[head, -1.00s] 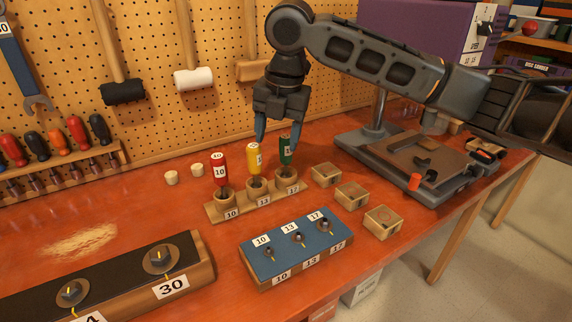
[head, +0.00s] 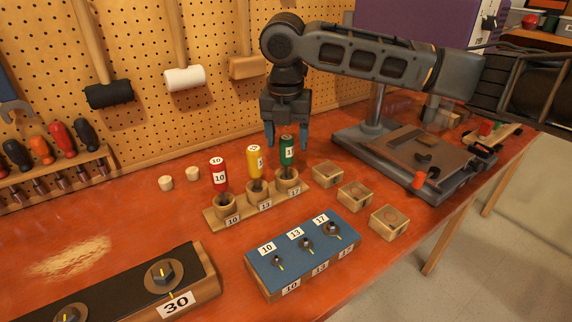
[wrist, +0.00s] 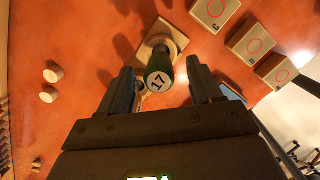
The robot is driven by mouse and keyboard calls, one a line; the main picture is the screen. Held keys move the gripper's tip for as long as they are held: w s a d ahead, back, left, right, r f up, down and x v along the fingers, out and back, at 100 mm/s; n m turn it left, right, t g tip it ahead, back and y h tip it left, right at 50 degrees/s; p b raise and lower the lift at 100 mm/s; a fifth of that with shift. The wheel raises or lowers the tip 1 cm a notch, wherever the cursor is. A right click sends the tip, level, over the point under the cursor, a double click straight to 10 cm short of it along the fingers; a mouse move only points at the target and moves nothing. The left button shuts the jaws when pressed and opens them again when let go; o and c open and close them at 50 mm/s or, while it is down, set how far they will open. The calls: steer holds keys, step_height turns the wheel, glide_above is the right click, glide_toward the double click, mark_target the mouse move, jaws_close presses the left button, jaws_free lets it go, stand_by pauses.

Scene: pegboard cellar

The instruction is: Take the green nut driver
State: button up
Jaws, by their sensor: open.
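The green nut driver (head: 287,152) stands upright in the rightmost cup of a small wooden stand (head: 214,219), by the label 17. Its green cap marked 17 also shows in the wrist view (wrist: 159,82). My gripper (head: 287,138) points straight down over it, with its fingertips at about the height of the handle's upper part. In the wrist view my open gripper (wrist: 166,80) has one finger on each side of the green cap, with gaps. A red nut driver (head: 219,176) marked 10 and a yellow nut driver (head: 256,162) marked 13 stand in the other cups.
A blue block (head: 300,259) with several numbered bolts lies in front of the stand. Small wooden boxes (head: 356,194) lie to the right, and a grey drill-press base (head: 375,150) stands behind them. Two wooden pegs (head: 166,183) lie left. The pegboard rises behind.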

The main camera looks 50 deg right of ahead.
mark_target(287, 150)
steer(key=shift+w+d+f, duration=0.1)
steer(key=shift+w+f, duration=0.05)
steer(key=shift+f, duration=1.7)
steer(key=shift+c, duration=0.5)
steer(key=c, duration=1.1)
